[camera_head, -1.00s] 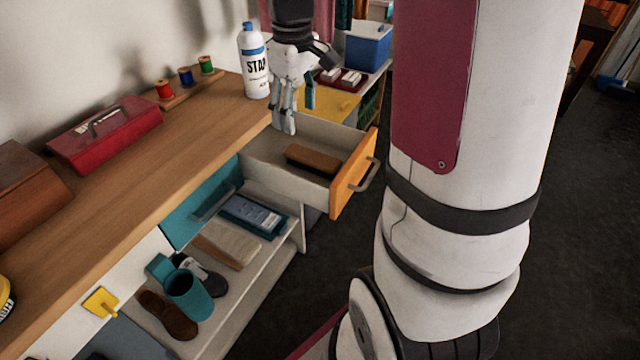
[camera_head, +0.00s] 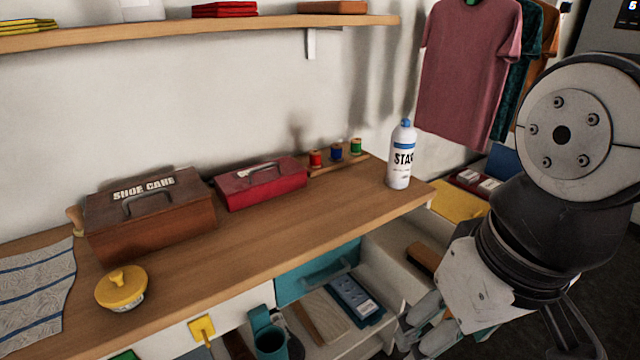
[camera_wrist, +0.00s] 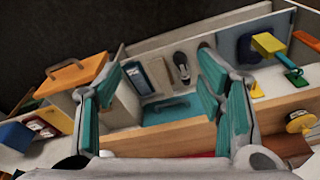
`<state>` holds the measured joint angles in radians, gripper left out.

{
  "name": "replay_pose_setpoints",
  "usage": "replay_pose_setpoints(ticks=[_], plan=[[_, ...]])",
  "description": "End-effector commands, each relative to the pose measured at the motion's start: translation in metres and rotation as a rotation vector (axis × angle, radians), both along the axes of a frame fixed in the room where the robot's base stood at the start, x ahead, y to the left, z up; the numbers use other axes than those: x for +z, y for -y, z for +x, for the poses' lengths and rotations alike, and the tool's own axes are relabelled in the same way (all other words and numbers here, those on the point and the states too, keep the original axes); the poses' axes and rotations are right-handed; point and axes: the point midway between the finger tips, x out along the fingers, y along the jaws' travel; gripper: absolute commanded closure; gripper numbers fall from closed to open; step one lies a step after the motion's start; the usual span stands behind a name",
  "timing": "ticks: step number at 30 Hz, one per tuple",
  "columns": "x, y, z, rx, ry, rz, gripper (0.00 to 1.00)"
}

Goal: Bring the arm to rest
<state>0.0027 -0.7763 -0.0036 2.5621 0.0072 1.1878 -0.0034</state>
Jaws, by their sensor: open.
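My gripper (camera_head: 422,328) is at the lower right of the head view, in front of the counter's right end and near the open drawer (camera_head: 388,240). Its fingers are spread and hold nothing. In the wrist view my gripper (camera_wrist: 158,98) also shows open, with teal pads on both fingers and an empty gap between them. My arm is bent at the right side of the head view. A brown brush (camera_head: 424,259) lies in the drawer, partly hidden behind my gripper.
A teal drawer (camera_head: 315,275) and low shelf lie below. The orange drawer front (camera_wrist: 78,74) sticks out. Shirts hang at the right.

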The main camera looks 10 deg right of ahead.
Motion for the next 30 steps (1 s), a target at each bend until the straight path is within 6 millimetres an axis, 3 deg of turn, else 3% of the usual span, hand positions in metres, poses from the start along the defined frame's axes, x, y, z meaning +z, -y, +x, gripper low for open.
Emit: replay_pose_setpoints(ticks=[9, 21, 25, 30], plan=[[0.008, 0.0, 0.0, 0.001, 0.008, -0.001, 0.38], [0.097, 0.003, 0.0, 0.001, 0.146, -0.012, 0.38], [0.114, 0.004, 0.0, 0.001, 0.18, -0.014, 0.38], [0.121, 0.004, 0.001, 0.002, 0.197, -0.015, 0.38]])
